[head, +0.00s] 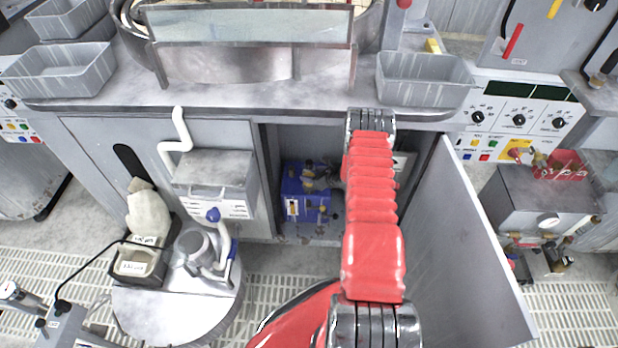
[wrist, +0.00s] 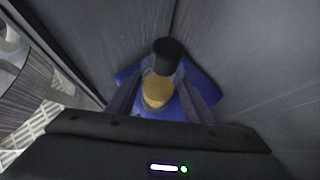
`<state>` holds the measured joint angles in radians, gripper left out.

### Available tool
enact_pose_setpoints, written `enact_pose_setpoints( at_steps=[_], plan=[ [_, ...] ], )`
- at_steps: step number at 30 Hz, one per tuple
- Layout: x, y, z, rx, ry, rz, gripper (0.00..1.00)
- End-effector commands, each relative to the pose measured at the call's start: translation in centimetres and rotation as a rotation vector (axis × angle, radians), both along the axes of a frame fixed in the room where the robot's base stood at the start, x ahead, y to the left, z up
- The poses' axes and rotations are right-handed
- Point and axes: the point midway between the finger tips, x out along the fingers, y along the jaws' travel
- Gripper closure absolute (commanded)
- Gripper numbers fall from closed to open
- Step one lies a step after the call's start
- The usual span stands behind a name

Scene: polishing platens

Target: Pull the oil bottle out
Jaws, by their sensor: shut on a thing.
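In the wrist view, the oil bottle (wrist: 157,92) shows as a small amber body with a black top, standing out against something blue. My gripper (wrist: 160,84) has a dark finger on each side of the amber part and is shut on it. A blue surface (wrist: 206,88) spreads around and behind the fingers; I cannot tell whether it is part of the bottle. In the head view, my red arm reaches into the open cabinet (head: 268,175) under the bench. It hides the gripper and the bottle there.
A blue unit with brass fittings (head: 292,207) sits inside the cabinet, left of my arm. The open cabinet door (head: 455,245) stands to the right. A grey box (head: 205,170) and a round grey drum (head: 165,308) stand to the left. Grey trays (head: 425,80) rest on the bench.

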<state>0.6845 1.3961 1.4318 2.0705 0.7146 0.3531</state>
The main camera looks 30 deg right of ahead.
Motion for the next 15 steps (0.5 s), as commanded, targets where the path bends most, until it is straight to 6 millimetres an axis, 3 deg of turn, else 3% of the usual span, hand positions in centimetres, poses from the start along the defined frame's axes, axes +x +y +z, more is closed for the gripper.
enact_pose_setpoints(
  at_steps=[15],
  plan=[
    [0.1,-0.1,1.2,-0.001,-0.002,0.0,0.87]
  ],
)
